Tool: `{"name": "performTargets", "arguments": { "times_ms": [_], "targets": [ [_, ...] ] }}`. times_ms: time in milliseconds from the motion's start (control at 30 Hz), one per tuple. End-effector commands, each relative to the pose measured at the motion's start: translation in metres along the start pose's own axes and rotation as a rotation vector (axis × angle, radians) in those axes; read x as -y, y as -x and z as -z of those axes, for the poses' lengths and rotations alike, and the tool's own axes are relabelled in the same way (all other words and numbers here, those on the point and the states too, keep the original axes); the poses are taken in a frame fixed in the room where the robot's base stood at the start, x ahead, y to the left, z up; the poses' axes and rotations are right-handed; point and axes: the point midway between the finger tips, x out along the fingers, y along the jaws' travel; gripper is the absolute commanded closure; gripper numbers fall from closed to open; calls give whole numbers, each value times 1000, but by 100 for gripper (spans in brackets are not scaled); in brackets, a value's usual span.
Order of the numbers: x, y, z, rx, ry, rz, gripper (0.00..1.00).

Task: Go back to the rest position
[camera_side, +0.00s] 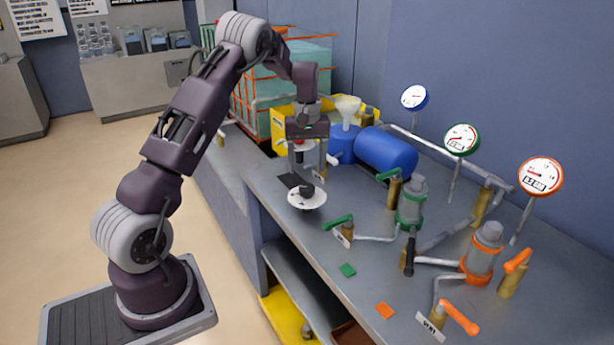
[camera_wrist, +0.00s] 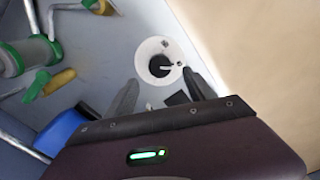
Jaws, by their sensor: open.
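My gripper (camera_side: 307,172) is above the back-left part of the grey bench, fingers pointing down. In the wrist view its two dark fingers (camera_wrist: 160,80) stand well apart, with nothing seen held between them. A round white dish (camera_side: 306,202) with a small black object (camera_side: 306,189) on it is on the bench, below and in front of the fingers in the side view. The wrist view shows the white dish (camera_wrist: 143,72) and black object (camera_wrist: 159,67) just beyond the fingertips. A gap from the fingers to the black object shows in the side view.
Green-banded (camera_side: 411,205) and orange-banded (camera_side: 483,252) pumps, pipes, valve handles and several gauges (camera_side: 462,139) crowd the right side. Open floor (camera_side: 90,200) lies left.

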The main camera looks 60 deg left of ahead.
Motion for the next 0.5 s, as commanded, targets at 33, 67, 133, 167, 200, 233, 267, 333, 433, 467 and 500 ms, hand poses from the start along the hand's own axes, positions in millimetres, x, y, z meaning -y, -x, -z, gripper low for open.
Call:
{"name": "performTargets", "arguments": {
  "times_ms": [33, 67, 133, 167, 200, 233, 267, 333, 433, 467, 500],
  "targets": [
    [0, 3, 0, -1, 0, 0, 37],
    [0, 4, 0, -1, 0, 0, 37],
    [0, 5, 0, 0, 0, 0, 37],
    [0, 5, 0, 0, 0, 0, 37],
    [0, 5, 0, 0, 0, 0, 37],
    [0, 5, 0, 0, 0, 0, 37],
    [0, 4, 0, 0, 0, 0, 37],
    [-1, 8, -2, -2, -6, -4, 37],
    [-11, 44, -27, -22, -68, -43, 37],
    [-14, 62, -42, -32, -105, -62, 37],
    [-17, 88, -67, -49, -167, -91, 37]
  ]
}}
